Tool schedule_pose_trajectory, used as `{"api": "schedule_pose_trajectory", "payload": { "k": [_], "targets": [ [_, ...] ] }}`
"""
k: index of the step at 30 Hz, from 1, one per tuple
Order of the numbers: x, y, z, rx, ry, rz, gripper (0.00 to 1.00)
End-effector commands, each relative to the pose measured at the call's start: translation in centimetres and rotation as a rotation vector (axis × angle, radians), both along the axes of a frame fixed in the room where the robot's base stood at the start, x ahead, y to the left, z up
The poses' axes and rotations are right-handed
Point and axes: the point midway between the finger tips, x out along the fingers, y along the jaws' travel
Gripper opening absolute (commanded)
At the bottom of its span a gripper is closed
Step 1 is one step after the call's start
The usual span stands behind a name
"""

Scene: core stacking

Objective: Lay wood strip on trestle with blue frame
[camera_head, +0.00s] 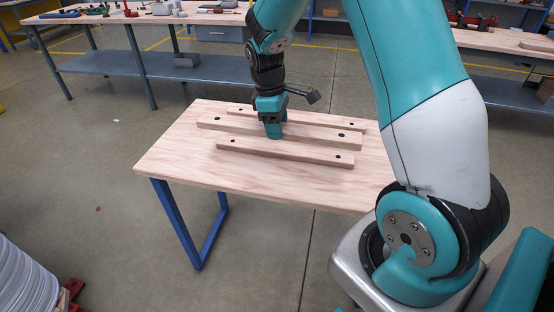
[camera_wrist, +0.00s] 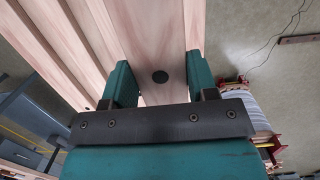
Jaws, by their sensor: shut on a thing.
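The trestle is a table with a pale wood top (camera_head: 175,155) and a blue frame (camera_head: 180,218). My gripper (camera_head: 273,132) points down over it, with its teal fingers on both sides of the middle wood strip (camera_head: 225,126). The wrist view shows this held strip (camera_wrist: 150,35) between the fingers, with a dark hole in it. One strip (camera_head: 300,154) lies in front of the held strip and another (camera_head: 325,121) behind it, both roughly parallel to it. I cannot tell whether the held strip touches the top or is slightly above it.
A workbench (camera_head: 95,19) with tools and a lower shelf (camera_head: 115,63) stands at the back left. Another bench (camera_head: 500,40) is at the back right. A white ribbed cylinder (camera_head: 25,280) stands at the lower left. The trestle's left end is bare.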

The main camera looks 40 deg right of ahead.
Motion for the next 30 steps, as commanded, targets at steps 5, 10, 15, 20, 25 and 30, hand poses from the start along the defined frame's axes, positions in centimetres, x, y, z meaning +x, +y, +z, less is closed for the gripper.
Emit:
{"api": "schedule_pose_trajectory", "payload": {
  "k": [5,10,15,20,25,30],
  "targets": [
    [-0.1,0.0,-5.2,0.001,0.005,-0.001,0.15],
    [-0.1,-0.1,-8.9,0.002,0.003,-0.001,0.15],
    [0.0,-0.2,-10.5,0.0,-0.001,-0.003,0.15],
    [-0.1,-0.2,-11.9,0.001,0.001,-0.004,0.15],
    [-0.1,-0.3,-14.2,0.0,0.0,-0.005,0.15],
    [0.0,-0.3,-14.4,0.0,-0.003,-0.005,0.15]
  ]
}}
